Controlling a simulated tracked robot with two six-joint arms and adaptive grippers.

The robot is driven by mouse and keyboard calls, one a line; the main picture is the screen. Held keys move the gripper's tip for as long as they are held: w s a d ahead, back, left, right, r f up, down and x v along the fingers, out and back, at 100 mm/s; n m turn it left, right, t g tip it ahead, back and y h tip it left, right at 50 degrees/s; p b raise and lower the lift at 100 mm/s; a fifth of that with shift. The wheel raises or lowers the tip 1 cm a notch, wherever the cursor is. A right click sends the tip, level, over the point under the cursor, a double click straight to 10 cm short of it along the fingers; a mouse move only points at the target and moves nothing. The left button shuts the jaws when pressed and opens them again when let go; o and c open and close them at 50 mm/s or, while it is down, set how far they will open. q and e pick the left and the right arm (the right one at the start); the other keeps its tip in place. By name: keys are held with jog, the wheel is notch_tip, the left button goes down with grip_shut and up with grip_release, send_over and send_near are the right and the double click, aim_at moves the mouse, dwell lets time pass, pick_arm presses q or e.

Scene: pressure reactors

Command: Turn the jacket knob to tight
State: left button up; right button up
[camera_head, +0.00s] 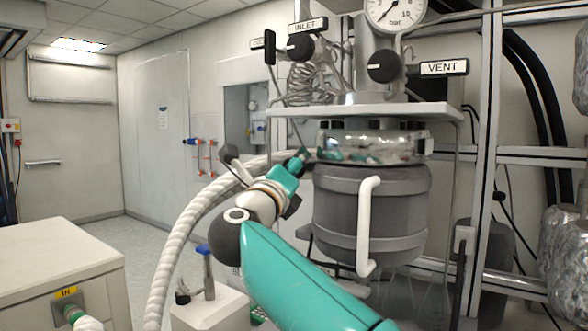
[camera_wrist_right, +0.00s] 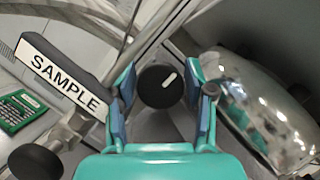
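In the head view, my right gripper (camera_head: 302,157) is by the upper left of the grey-jacketed reactor (camera_head: 338,215) and the knob is hidden. My left gripper is not in view.
A SAMPLE plate (camera_wrist_right: 62,75) lies close to the left finger. A shiny rounded vessel part (camera_wrist_right: 265,108) is close on the right. Above the reactor are a shelf (camera_head: 440,111), INLET knob (camera_head: 300,46) and VENT knob (camera_head: 384,66). A pale hose (camera_head: 170,245) curves at left.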

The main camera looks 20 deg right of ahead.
jog(key=shift+s, duration=0.1)
jog(key=v, duration=1.2)
jog(key=shift+f, duration=0.1)
